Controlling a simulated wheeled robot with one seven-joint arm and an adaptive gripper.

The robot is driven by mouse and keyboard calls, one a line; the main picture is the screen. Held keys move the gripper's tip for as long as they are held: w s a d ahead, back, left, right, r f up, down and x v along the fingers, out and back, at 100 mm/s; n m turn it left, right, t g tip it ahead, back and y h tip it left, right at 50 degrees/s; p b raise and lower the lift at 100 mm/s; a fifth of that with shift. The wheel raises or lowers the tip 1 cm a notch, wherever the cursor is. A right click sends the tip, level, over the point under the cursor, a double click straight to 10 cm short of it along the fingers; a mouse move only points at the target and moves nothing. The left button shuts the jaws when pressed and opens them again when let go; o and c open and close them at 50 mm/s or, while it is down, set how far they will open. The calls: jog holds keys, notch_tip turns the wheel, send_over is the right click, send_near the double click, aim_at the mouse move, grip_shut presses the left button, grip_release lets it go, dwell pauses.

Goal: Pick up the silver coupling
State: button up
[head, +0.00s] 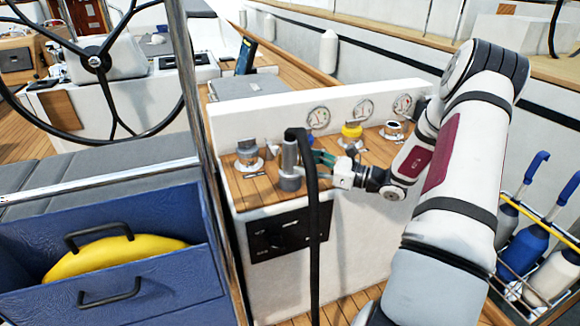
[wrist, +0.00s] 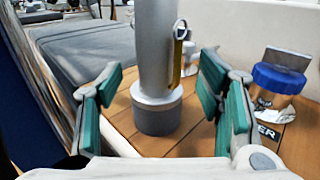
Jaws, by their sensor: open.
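The silver coupling (head: 289,158) is a grey metal cylinder standing upright on the wooden counter, with a wider, darker base. A black hose (head: 312,240) bends over at its top and hangs down the front of the counter. In the wrist view the coupling (wrist: 155,50) stands between my fingers, with a ring and a yellowish strip on its right side; its top is cut off. My gripper (head: 322,158) is at its right in the head view. In the wrist view my gripper (wrist: 161,85) is open, its green pads apart from the coupling on both sides.
A blue-capped fitting (wrist: 278,85) stands just right of my right finger. A yellow-capped fitting (head: 352,132), a dark-topped fitting (head: 394,129) and a grey-topped one (head: 247,153) share the counter. A white panel with gauges (head: 362,110) rises behind.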

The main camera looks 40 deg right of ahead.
aim_at(290, 161)
jog(key=x, duration=0.3)
jog(key=b+x, duration=0.1)
jog(key=shift+w+a+f, duration=0.15)
jog(key=shift+a+f, duration=0.15)
jog(key=shift+f, duration=0.05)
jog(key=shift+w+a, duration=0.2)
jog(key=shift+w, duration=0.2)
jog(key=shift+r, duration=0.1)
grip_shut()
